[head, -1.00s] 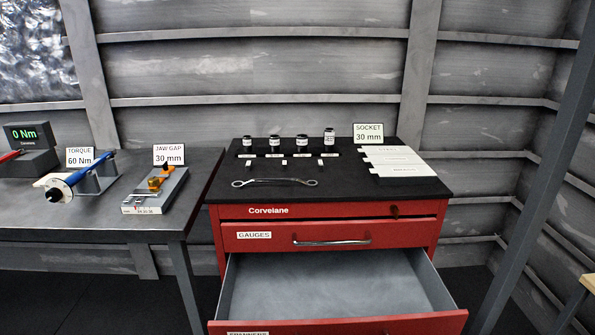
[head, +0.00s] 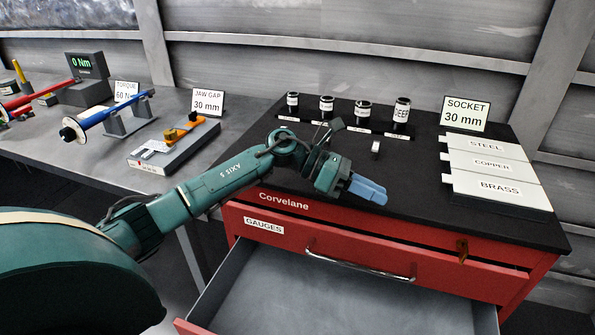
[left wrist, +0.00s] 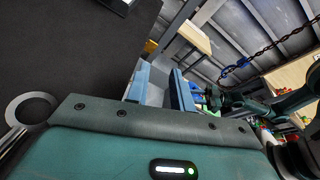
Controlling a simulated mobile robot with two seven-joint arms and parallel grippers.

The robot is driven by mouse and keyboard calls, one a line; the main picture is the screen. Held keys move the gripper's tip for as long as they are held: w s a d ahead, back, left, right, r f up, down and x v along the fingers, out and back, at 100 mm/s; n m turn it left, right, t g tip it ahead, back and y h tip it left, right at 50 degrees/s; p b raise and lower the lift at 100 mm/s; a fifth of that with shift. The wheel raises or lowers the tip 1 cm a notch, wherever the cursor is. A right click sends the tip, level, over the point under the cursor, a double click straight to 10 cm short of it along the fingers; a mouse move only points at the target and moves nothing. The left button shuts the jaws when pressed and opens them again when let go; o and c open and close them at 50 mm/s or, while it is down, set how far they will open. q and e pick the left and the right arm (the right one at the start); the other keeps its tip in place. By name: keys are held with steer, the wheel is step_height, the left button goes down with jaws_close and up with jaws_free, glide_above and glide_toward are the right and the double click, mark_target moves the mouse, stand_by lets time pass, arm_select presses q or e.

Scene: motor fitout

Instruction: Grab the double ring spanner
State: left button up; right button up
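The double ring spanner shows in the left wrist view as a bright metal ring end (left wrist: 30,108) with part of its shank, at the left edge beside my gripper's body. In the head view my left arm and gripper hide it. My left gripper (head: 367,190) is over the black top of the red cabinet, near its front edge, with blue fingers pointing right. In the left wrist view its two fingers (left wrist: 160,88) stand apart with nothing between them. A dark green arm of mine shows at the right of that view; its gripper is too small to read.
Behind my gripper stand several black sockets (head: 363,114), a SOCKET 30 mm sign (head: 465,114) and a block of labelled plates (head: 492,168). The cabinet's drawer (head: 335,305) is open and its visible inside is empty. The bench (head: 62,150) at left holds the jaw gap gauge (head: 172,146) and torque tools.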

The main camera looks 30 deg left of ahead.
arm_select(q)
steer(key=w+a+r+m+y, duration=0.1)
steer(key=a, duration=0.3)
steer(key=w+a+r+m+y, duration=0.1)
steer(key=a+y, duration=0.1)
steer(key=a, duration=0.1)
steer(key=w+a+r+m+y, duration=0.1)
steer(key=a+y, duration=0.1)
steer(key=a, duration=0.2)
steer(key=shift+w+a+r+m+b, duration=0.1)
steer(key=shift+a+r+m+b, duration=0.2)
steer(key=shift+m, duration=0.1)
steer(key=s+a+r+y, duration=0.1)
steer(key=a+r+y, duration=0.2)
steer(key=a, duration=0.4)
steer(key=s+a+r+y, duration=0.1)
steer(key=a+r+y, duration=0.15)
steer(key=a, duration=0.35)
steer(key=shift+m+h, duration=0.25)
steer(key=shift+m, duration=0.15)
steer(key=x, duration=0.7)
steer(key=shift+w+a+f, duration=0.1)
steer(key=shift+d+p+x, duration=0.15)
steer(key=shift+p+x, duration=0.05)
steer(key=shift+x, duration=1.2)
steer(key=shift+d+p+x, duration=0.15)
steer(key=shift+p+x, duration=0.05)
steer(key=shift+x, duration=1.2)
steer(key=shift+a, duration=0.1)
jaws_close()
